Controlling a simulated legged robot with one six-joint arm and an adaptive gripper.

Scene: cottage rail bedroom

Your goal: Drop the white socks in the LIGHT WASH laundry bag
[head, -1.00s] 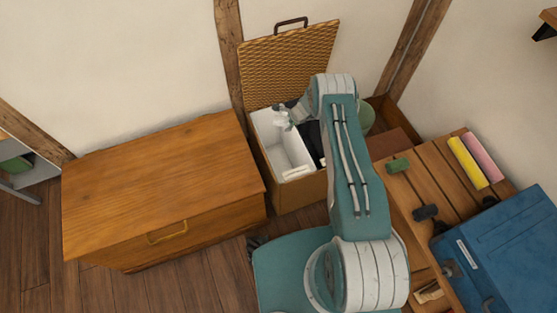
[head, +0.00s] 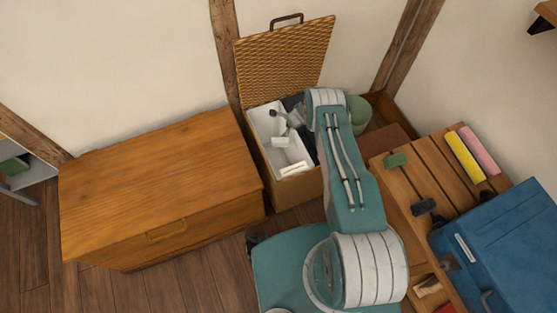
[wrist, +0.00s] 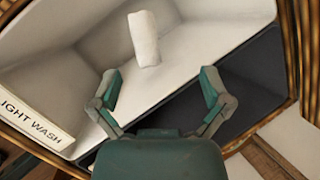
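The white socks (wrist: 143,38) show as a pale roll in the wrist view, inside the white compartment and beyond my fingertips, apart from them. They also show in the head view (head: 280,142); whether they rest on the bottom or are in the air I cannot tell. The LIGHT WASH bag (wrist: 72,88) is the white-lined side of a wicker hamper, with its label (wrist: 30,115) at the left in the wrist view. My gripper (wrist: 160,95) is open and empty over the hamper, its fingers spread wide. In the head view it is partly hidden by my arm.
The dark compartment (wrist: 255,68) lies beside the white one. The wicker lid (head: 287,62) stands open behind. A wooden chest (head: 160,185) is to the left. A slatted bench (head: 410,190) with rollers and a blue case (head: 500,250) is to the right.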

